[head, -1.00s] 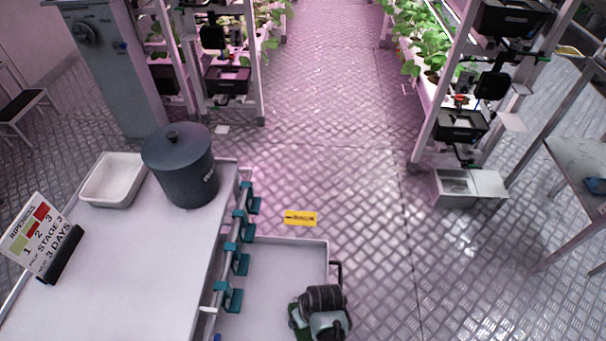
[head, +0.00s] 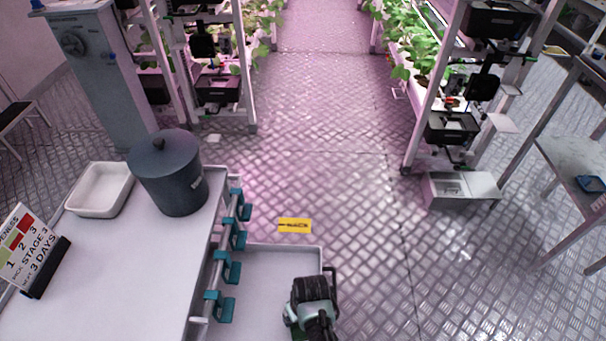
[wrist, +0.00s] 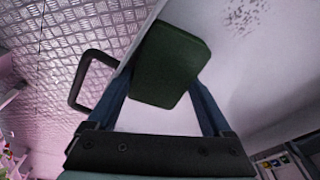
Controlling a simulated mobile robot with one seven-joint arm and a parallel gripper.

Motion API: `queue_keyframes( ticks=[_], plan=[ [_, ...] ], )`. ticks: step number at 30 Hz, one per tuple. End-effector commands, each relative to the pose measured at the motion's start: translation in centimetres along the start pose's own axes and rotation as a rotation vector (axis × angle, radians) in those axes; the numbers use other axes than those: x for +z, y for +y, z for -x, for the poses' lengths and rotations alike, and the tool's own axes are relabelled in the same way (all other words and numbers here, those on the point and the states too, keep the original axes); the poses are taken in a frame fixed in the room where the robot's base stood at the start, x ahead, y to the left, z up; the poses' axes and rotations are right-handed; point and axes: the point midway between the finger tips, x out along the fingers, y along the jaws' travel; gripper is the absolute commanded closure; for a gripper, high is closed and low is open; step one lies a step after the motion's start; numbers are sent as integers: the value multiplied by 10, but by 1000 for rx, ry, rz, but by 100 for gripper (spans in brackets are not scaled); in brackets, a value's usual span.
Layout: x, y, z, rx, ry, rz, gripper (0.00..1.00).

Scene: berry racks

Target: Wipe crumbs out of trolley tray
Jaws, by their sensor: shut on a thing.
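The trolley tray (head: 268,285) is a pale, shallow, rimmed tray at the bottom centre of the head view. My gripper (wrist: 163,80) is shut on a dark green sponge (wrist: 172,62), held between its two blue fingers. In the head view my arm hides most of the sponge, near the tray's right rim. A patch of dark crumbs (wrist: 243,15) lies on the pale tray floor at the upper right of the wrist view, apart from the sponge. I cannot tell whether the sponge touches the tray floor.
A dark handle (wrist: 78,84) stands out from the tray's side. A white table (head: 110,270) with a lidded grey pot (head: 172,178), a white bin (head: 100,190) and a ripeness sign (head: 28,250) is at left. Teal clips (head: 228,268) line its edge. The patterned floor ahead is open.

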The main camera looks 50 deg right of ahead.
Motion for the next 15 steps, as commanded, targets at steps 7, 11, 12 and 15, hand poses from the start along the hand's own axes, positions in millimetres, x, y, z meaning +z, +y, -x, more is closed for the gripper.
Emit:
queue_keyframes(
  ticks=[7, 11, 12, 15],
  plan=[
    [-6, -7, 0, 4, 3, 3, 100],
    [-12, -18, -2, 2, 1, 6, 100],
    [-14, -21, -2, 2, 1, 6, 100],
    [-18, -29, -4, 2, 2, 5, 100]
  ],
)
